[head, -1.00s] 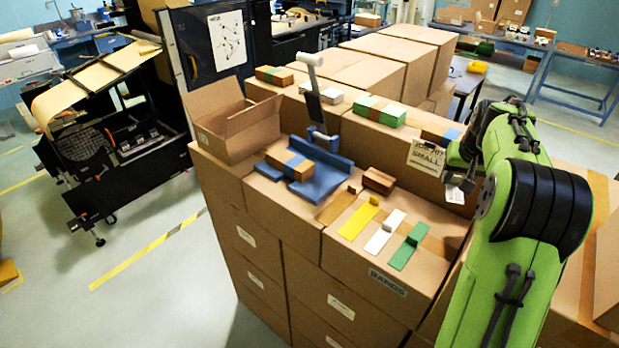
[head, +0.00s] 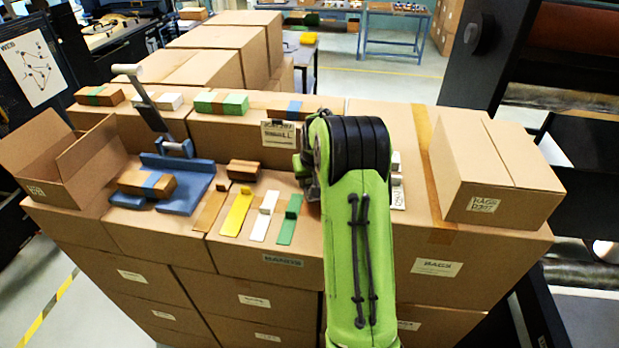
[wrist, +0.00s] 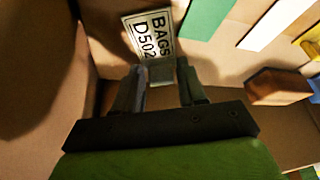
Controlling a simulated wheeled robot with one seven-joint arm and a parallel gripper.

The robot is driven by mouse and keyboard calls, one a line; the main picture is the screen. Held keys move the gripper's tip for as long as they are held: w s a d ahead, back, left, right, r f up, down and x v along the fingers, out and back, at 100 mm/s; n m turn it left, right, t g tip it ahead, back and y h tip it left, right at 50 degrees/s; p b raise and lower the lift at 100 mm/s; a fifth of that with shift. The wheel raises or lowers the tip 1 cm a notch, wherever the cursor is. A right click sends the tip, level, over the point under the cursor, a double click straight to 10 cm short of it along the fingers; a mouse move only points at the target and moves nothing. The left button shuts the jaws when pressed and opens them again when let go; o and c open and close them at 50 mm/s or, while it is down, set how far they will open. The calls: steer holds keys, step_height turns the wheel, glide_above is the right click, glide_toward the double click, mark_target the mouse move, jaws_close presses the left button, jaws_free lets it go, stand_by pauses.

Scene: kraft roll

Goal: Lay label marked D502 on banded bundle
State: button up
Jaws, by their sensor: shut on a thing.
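My gripper (wrist: 161,80) is shut on the grey tab of a white label marked BAGS D502 (wrist: 150,32) in the wrist view. The label extends out beyond the fingertips. A brown bundle with a blue band (head: 147,186) lies on a blue fixture (head: 190,199) at the left, well apart from my gripper.
Brown, yellow (head: 236,213), white and green (head: 289,222) strips and a brown block (head: 243,170) lie between the fixture and my arm. A sign card (head: 281,134) stands behind. Several banded bundles line the back boxes. An open carton (head: 62,160) stands left, a closed carton (head: 495,175) right.

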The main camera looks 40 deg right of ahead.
steer(key=shift+f, duration=0.15)
steer(key=o, duration=1)
steer(key=shift+s, duration=0.1)
